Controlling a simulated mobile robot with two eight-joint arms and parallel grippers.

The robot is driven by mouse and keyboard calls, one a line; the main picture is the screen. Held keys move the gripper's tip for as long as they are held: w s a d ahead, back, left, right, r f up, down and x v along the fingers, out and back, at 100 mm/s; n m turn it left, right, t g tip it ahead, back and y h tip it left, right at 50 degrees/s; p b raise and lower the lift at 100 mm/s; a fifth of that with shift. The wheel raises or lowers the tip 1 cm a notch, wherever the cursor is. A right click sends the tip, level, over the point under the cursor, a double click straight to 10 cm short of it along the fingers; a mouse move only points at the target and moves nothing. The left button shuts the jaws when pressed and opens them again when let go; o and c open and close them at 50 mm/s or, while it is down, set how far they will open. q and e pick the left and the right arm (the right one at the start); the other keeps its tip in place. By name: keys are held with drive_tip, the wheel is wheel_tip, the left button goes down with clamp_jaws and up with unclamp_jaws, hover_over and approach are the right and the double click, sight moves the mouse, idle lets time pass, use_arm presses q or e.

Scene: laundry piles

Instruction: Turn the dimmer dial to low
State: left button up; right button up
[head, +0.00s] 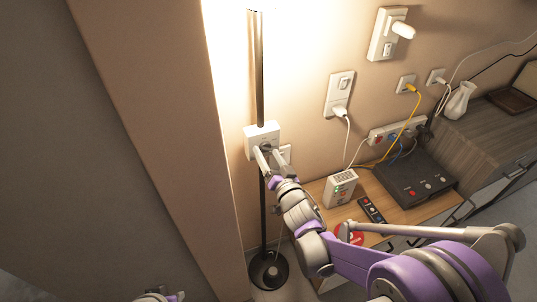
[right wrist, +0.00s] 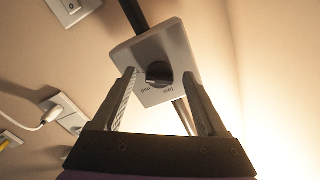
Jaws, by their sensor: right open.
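The dimmer dial (right wrist: 158,73) is a small dark round knob on a pale box (right wrist: 180,42).
The lamp pole (head: 260,70) rises along a brightly lit wall from a round base (head: 268,270). A wall corner stands close on the left. Switches, outlets with plugs (head: 340,94) and a wooden table (head: 318,188) with a white box, remote and black device lie right.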

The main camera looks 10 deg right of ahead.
clamp_jaws()
idle(0.4)
drive_tip(key=shift+n, duration=0.3)
drive_tip(key=n+b, duration=0.1)
drive_tip(key=n, duration=0.3)
drive_tip(key=shift+n, duration=0.3)
drive_tip(key=n+b, duration=0.1)
drive_tip(key=n, duration=0.5)
drive_tip(key=shift+d, duration=0.2)
drive_tip(key=n, duration=0.6)
drive_tip(key=shift+w+d+r+n, duration=0.1)
drive_tip(key=shift+n, duration=0.3)
drive_tip(key=n+p, duration=0.1)
drive_tip(key=n, duration=0.4)
drive_tip(key=shift+r+n, duration=0.1)
drive_tip(key=shift+n, duration=0.3)
